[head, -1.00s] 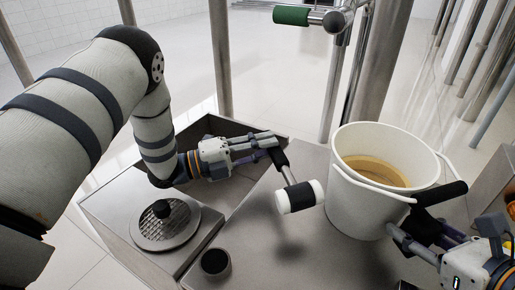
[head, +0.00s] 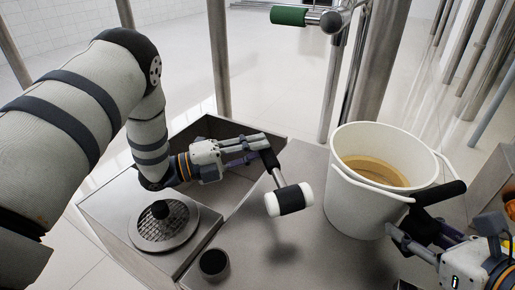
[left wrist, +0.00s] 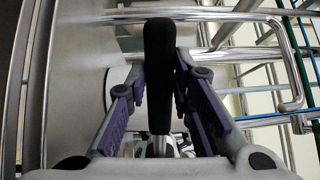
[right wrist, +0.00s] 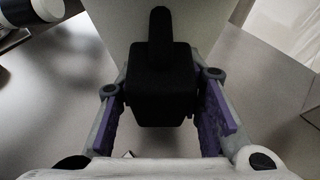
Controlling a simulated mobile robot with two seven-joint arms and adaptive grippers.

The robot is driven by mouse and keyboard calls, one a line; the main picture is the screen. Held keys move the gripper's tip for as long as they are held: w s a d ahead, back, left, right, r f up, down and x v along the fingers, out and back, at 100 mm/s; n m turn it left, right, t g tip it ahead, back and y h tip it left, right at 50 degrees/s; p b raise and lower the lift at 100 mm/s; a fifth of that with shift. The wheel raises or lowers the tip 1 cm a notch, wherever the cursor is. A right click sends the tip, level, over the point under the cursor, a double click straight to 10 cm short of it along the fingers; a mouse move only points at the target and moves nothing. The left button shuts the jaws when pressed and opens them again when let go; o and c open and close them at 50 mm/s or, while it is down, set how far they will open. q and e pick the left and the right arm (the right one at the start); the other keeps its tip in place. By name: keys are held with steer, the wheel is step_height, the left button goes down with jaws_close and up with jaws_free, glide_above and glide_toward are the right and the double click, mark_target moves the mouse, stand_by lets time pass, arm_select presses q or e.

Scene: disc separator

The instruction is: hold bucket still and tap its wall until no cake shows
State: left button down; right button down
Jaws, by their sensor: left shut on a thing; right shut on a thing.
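The white bucket (head: 365,205) stands upright on the steel table at the right in the head view. Tan cake (head: 372,170) shows inside it. My right gripper (head: 412,232) is shut on the bucket's black grip (head: 438,193), which also shows in the right wrist view (right wrist: 160,90). My left gripper (head: 262,147) is shut on the black handle of a mallet; this handle (left wrist: 159,75) fills the middle of the left wrist view. The mallet's head (head: 289,199), white-ended with a black middle, hangs above the table, left of the bucket and apart from its wall.
A round strainer with a black knob (head: 163,222) lies on a steel surface at the left. A small dark cup (head: 213,264) stands near the front. An open steel bin (head: 213,130) lies behind my left gripper. Steel posts (head: 380,60) rise behind the bucket.

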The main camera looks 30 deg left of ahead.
arm_select(q)
steer(key=x, duration=0.5)
steer(key=v, duration=0.7)
steer(key=shift+a, duration=0.15)
steer(key=shift+s, duration=0.1)
stand_by(0.7)
steer(key=shift+x, duration=2.75)
steer(key=shift+v, duration=1.65)
